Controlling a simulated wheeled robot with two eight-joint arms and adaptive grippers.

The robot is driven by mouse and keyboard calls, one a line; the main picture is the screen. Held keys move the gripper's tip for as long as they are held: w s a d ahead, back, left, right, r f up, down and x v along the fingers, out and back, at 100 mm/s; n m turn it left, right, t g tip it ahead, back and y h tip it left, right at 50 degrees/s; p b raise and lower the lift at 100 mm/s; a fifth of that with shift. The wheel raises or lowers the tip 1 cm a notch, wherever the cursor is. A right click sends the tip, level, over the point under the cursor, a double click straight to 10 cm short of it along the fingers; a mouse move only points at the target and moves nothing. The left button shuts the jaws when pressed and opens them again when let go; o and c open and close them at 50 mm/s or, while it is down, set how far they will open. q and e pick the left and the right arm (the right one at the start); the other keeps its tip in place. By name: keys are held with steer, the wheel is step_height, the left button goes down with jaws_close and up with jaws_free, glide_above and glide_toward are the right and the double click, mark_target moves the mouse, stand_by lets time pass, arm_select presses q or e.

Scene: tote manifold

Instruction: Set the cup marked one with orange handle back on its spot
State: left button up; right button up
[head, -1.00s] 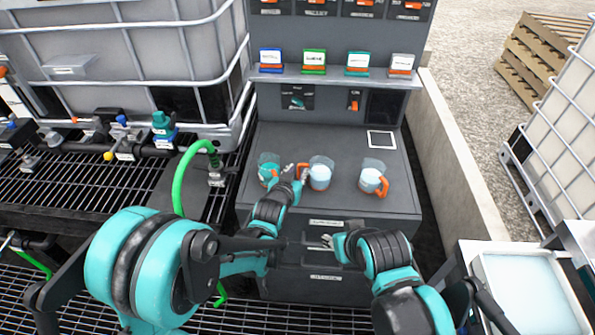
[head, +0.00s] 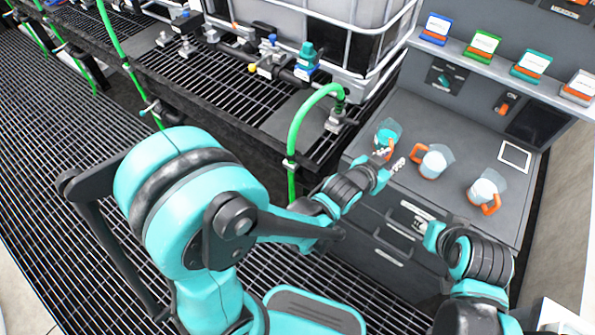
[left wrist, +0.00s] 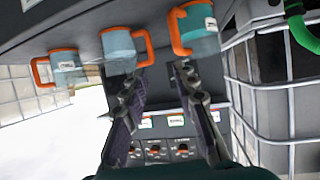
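Three clear cups with orange handles stand in a row on the grey counter: left cup (head: 386,138), middle cup (head: 435,162) and right cup (head: 483,190). Their marks are too small to read, so I cannot tell which is marked one. The left wrist view, turned over, shows the left cup (left wrist: 200,18), middle cup (left wrist: 118,45) and right cup (left wrist: 66,68). My left gripper (head: 391,160) is open, its fingers (left wrist: 160,72) apart near the left cup and the middle cup's handle. My right gripper (head: 424,228) is low before the drawer fronts; its fingers are unclear.
A white-framed square (head: 514,155) lies on the counter's right part. A shelf with several coloured label holders (head: 480,47) runs behind. A green hose (head: 299,128) and a caged tank (head: 320,30) stand left of the counter.

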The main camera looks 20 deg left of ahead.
arm_select(q)
steer(key=s+a+r+n+g+y, duration=0.1)
steer(key=s+a+r+y, duration=0.15)
steer(key=a, duration=0.55)
steer(key=s+a+r+n+g+y, duration=0.1)
steer(key=s+a+n, duration=0.1)
steer(key=s+a, duration=0.35)
steer(key=s+a+n+g+y, duration=0.2)
steer(key=s+a, duration=0.7)
steer(key=a, duration=0.1)
steer(key=shift+s+a+f+g, duration=0.25)
steer(key=shift+a+f+g, duration=0.05)
steer(key=shift+a+g, duration=0.1)
